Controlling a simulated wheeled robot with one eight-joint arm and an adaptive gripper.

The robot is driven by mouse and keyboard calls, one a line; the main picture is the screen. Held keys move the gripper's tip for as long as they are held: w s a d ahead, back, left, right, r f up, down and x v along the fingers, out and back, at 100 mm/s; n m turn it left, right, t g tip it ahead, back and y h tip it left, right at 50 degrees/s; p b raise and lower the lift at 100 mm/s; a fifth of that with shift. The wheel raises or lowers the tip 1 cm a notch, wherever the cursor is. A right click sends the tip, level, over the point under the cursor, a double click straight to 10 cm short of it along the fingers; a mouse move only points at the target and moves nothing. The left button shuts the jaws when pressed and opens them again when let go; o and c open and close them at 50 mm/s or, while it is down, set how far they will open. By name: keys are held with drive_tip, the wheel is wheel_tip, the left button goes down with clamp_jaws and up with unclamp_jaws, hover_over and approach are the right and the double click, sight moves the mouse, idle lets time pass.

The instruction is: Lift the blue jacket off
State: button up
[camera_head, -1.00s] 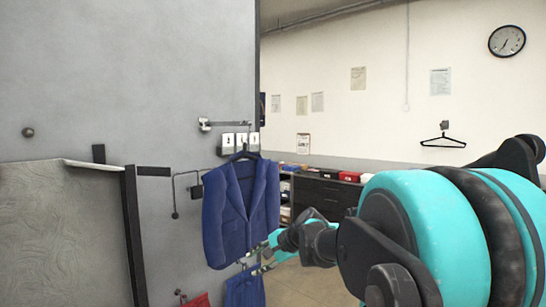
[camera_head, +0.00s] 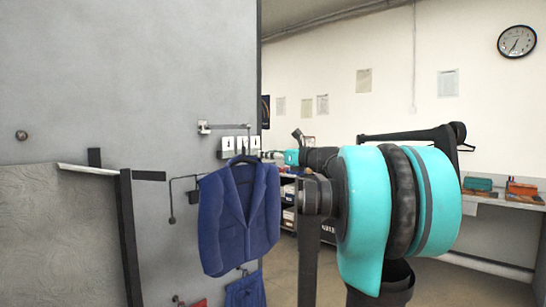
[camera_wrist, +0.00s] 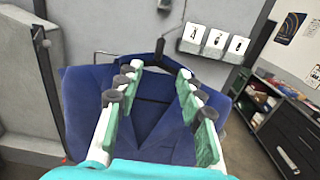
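The blue jacket (camera_head: 238,218) hangs upright on a dark hanger from a wall arm (camera_head: 225,127) at the grey wall. In the wrist view the jacket (camera_wrist: 85,95) fills the area below and beyond my fingers, with the dark hanger (camera_wrist: 158,52) at its collar. My gripper (camera_head: 270,155) is at collar height, just right of the hanger top. In the wrist view my gripper (camera_wrist: 159,74) is open, its two fingers apart with the hanger neck ahead between them. I cannot tell whether they touch the cloth.
Blue shorts (camera_head: 245,290) hang below the jacket. A grey panel with a dark post (camera_head: 130,235) stands at left. Dark drawers (camera_wrist: 290,145) stand at right, with open floor before them.

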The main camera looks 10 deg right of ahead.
sight(244, 149)
drive_tip(key=shift+x, duration=6.7)
clamp_jaws()
drive_tip(key=shift+r, duration=0.1)
drive_tip(key=shift+r, duration=0.4)
drive_tip(key=shift+s+d, duration=0.1)
drive_tip(key=v, duration=0.8)
drive_tip(key=shift+s+d, duration=0.2)
drive_tip(key=shift+s, duration=0.15)
drive_tip(key=shift+s, duration=0.1)
